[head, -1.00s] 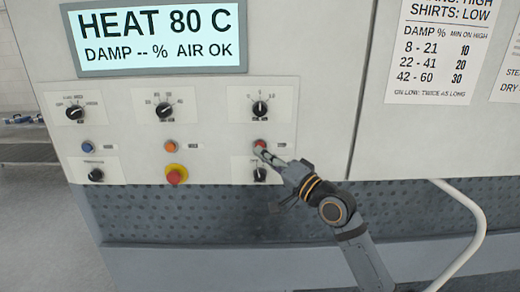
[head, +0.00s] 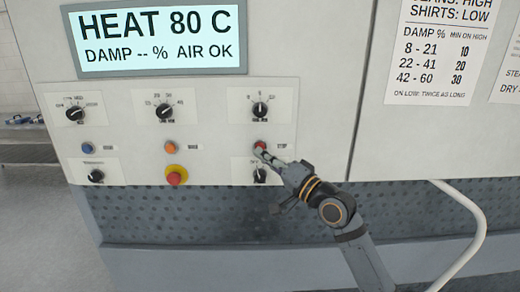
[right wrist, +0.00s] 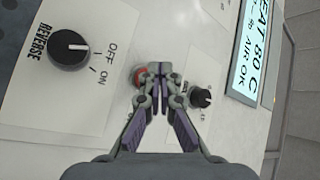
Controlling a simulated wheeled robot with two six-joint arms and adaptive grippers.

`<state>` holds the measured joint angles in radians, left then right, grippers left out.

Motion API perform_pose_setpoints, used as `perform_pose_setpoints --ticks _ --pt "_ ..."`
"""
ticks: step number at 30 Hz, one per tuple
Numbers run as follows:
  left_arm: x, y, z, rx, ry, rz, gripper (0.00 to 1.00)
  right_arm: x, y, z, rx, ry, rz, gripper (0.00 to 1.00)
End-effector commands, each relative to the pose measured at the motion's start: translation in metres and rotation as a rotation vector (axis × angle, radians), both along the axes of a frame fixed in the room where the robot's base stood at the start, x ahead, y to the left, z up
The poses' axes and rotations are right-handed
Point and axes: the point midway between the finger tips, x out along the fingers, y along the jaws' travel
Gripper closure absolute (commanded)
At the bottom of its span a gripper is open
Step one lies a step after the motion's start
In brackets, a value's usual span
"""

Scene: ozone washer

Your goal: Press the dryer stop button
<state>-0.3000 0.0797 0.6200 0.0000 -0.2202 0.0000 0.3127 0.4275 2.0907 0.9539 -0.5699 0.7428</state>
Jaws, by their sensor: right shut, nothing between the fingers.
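The dryer's red stop button (head: 260,144) is on the panel under the right-hand upper knob, with a small "STOP" label to its right. My right gripper (head: 262,153) is shut and empty, its fingertips at the lower edge of the button. In the right wrist view the shut fingertips (right wrist: 156,71) cover part of the red button (right wrist: 139,76). I cannot tell whether they touch it or whether it is pushed in. My left gripper is not in view.
A blue button (head: 88,147), an orange button (head: 171,146) and a red emergency knob on yellow (head: 175,175) lie to the left. A black knob (head: 260,174) sits just below the fingertips. The display (head: 155,38) reads "HEAT 80 C". A white pipe (head: 480,225) stands at right.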

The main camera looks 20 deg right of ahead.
Motion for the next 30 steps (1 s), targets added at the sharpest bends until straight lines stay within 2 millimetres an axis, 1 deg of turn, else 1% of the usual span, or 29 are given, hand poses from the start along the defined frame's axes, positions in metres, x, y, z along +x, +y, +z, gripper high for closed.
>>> perform_pose_setpoints --ticks 12,30 --pt "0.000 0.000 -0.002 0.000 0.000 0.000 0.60 0.008 -0.002 0.000 0.000 0.000 -0.001 1.00" --pt "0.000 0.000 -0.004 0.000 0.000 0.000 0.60 0.011 -0.003 0.000 0.000 0.000 -0.001 1.00"
